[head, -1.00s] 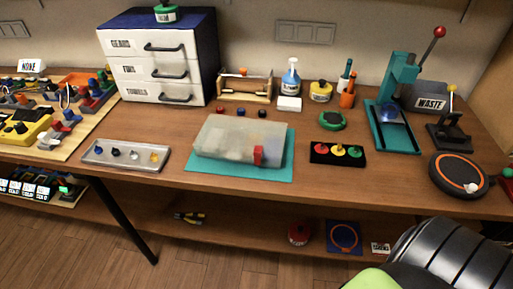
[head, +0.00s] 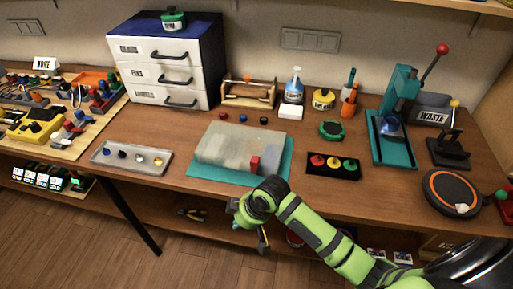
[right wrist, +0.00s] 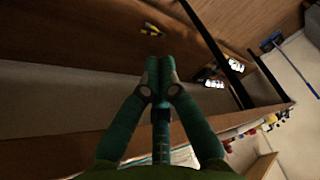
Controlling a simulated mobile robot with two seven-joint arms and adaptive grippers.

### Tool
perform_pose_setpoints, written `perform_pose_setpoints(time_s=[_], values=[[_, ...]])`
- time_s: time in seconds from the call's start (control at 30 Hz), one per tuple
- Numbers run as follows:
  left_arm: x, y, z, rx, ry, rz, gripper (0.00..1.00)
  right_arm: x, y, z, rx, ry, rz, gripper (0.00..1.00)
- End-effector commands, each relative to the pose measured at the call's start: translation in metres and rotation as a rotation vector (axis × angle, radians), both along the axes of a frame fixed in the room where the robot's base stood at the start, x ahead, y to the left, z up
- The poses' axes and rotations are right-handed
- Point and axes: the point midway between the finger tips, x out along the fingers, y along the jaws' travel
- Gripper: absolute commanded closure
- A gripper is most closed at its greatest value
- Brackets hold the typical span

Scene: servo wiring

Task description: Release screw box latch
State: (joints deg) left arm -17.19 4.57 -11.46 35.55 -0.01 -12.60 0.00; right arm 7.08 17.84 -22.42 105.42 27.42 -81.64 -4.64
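The screw box (head: 225,143) is a pale translucent box lying on a teal mat (head: 205,178) at the middle of the bench. Its red latch (head: 255,164) sits at the front right of the box. My right arm comes in from the lower right, and its wrist is at the bench's front edge, just below the mat. My right gripper (head: 263,242) points down in front of the bench, below the latch and apart from it. In the right wrist view my right gripper (right wrist: 159,68) has its fingers together with nothing seen between them. My left gripper is not in view.
A grey tray (head: 110,163) with small parts lies left of the mat. A black block with three coloured buttons (head: 332,174) lies to the right, beside a teal press (head: 391,150) and a round black-orange pad (head: 449,207). A drawer unit (head: 165,75) stands behind.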

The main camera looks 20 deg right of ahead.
Motion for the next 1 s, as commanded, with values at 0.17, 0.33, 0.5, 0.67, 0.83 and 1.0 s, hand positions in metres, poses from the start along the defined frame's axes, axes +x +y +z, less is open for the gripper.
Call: perform_pose_setpoints(time_s=[0.17, 0.33, 0.5, 0.67, 0.83, 1.0], values=[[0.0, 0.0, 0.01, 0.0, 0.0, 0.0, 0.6, 0.002, 0.013, 0.074, -0.019, -0.039, 0.15, 1.0], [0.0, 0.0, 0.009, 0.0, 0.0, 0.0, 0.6, 0.021, 0.013, 0.099, -0.042, -0.038, 0.233, 1.0], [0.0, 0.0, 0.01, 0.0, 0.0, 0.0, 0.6, 0.049, 0.004, 0.127, -0.071, -0.036, 0.29, 1.0], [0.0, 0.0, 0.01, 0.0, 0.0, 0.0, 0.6, 0.08, -0.014, 0.167, -0.101, -0.026, 0.331, 1.0], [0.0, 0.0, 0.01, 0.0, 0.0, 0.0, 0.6, 0.102, -0.033, 0.208, -0.117, -0.019, 0.346, 1.0], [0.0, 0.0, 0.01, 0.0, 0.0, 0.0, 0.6, 0.112, -0.045, 0.233, -0.121, -0.013, 0.348, 1.0]])
